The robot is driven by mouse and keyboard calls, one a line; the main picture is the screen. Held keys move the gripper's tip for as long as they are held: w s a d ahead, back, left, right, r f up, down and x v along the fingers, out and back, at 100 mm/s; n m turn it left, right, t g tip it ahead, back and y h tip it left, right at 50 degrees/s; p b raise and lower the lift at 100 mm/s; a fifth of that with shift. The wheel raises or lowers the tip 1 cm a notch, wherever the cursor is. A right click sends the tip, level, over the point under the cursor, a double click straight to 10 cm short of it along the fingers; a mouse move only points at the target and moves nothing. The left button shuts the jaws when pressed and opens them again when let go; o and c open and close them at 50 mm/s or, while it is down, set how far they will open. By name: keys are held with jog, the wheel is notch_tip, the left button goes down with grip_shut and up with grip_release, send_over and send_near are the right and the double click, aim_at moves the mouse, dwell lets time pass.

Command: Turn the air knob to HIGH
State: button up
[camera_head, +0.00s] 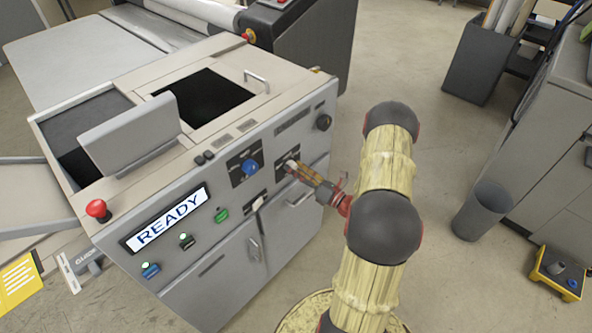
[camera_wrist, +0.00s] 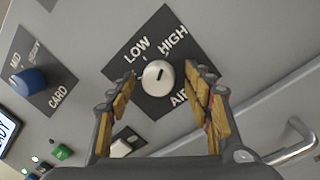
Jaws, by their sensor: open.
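The air knob (camera_wrist: 158,77) is a round white knob on a dark plate marked LOW, HIGH and AIR. A short dark line on it tilts toward the upper right; I cannot tell exactly which label it meets. My gripper (camera_wrist: 163,84) is open, with one finger on each side of the knob and gaps visible to both. In the head view my gripper (camera_head: 302,171) reaches the panel from the right, and its fingers partly hide the knob's plate (camera_head: 284,160). I cannot tell how deep the fingertips are around the knob.
A blue knob (camera_wrist: 29,82) with MID, HEAVY and CARD labels sits left of the air plate. A white switch (camera_wrist: 122,147) and a green button (camera_wrist: 63,152) are lower. A door handle (camera_wrist: 296,140) juts out at lower right. The display (camera_head: 166,217) reads READY.

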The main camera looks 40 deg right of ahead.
jog(key=s+d+f, duration=0.1)
jog(key=s, duration=1.1)
jog(key=shift+d, duration=0.25)
jog(key=shift+w+f, duration=0.1)
jog(key=shift+f, duration=0.05)
